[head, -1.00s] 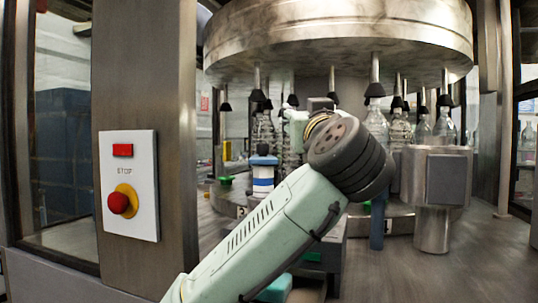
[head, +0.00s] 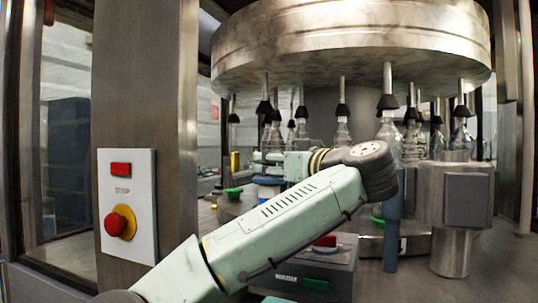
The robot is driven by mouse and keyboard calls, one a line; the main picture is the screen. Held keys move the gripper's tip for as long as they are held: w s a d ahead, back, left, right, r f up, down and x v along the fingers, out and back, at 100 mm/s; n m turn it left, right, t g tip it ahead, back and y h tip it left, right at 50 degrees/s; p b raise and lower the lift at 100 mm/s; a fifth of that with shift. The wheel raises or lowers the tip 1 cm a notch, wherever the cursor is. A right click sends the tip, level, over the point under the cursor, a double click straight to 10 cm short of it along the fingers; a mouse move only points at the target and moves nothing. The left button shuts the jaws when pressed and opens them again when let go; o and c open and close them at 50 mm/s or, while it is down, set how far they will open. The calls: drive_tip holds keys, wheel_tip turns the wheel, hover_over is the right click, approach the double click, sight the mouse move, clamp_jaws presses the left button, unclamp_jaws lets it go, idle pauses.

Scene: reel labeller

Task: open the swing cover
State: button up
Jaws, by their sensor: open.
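I cannot clearly identify a swing cover. A dark square panel (head: 467,199) is on the side of a metal drum housing (head: 432,190) at right, on a short round post; I cannot tell whether it is the cover. My arm rises from the bottom left to a dark-ringed joint, and its far part points back to the left, away from the camera. My gripper is not visible; it is beyond or behind the arm. Most of a blue part (head: 268,192) is hidden behind the arm.
A large metal carousel (head: 350,45) hangs above several clear bottles (head: 388,130). A post with a red stop button (head: 120,221) stands at left. A box with red and green buttons (head: 318,270) sits under my arm. The bench at right is clear.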

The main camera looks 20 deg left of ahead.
drive_tip(key=shift+x, duration=1.2)
drive_tip(key=shift+c, duration=0.6)
clamp_jaws()
